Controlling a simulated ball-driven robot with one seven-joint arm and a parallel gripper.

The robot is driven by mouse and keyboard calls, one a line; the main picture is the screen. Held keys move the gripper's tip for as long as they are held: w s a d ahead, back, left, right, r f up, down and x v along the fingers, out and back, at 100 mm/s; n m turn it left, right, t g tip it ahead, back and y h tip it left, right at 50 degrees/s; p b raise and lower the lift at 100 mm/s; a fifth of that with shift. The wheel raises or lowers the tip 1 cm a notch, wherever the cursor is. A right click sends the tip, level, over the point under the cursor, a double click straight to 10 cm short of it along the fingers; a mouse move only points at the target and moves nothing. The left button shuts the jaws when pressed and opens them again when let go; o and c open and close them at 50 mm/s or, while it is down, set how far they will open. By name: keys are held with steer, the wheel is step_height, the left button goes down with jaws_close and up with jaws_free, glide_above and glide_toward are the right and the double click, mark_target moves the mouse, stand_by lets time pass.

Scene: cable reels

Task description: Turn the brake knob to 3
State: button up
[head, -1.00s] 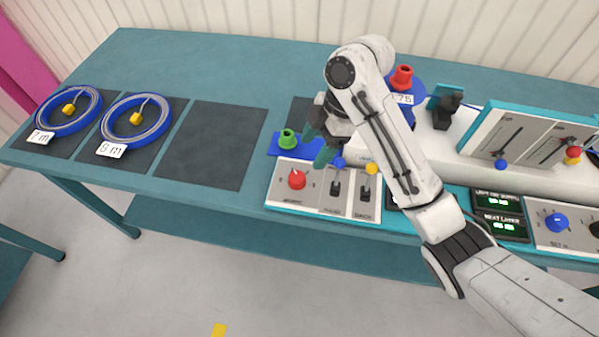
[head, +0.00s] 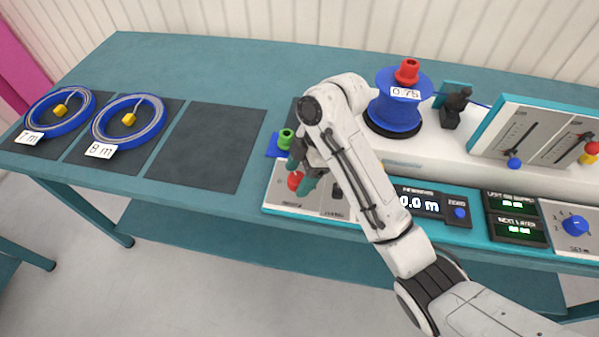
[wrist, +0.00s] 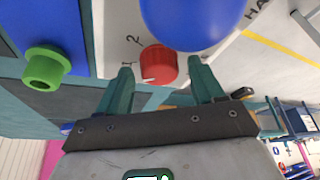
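The red brake knob (head: 294,181) is on the pale panel at the table's front edge, partly hidden by my gripper in the head view. In the wrist view the red knob (wrist: 158,64) shows beside the printed numerals 1 and 2. A white mark is on its lower-left side; I cannot tell its exact setting. My gripper (head: 304,178) is over the panel by the knob. In the wrist view my gripper (wrist: 163,80) is open, fingers apart, with the knob showing between and just beyond the fingertips. I cannot see contact.
A green peg (head: 286,138) stands on a blue plate behind the knob. A blue reel (head: 399,103) stands at the back. Blue cable coils (head: 128,121) lie at the left.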

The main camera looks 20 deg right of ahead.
steer(key=c, duration=1)
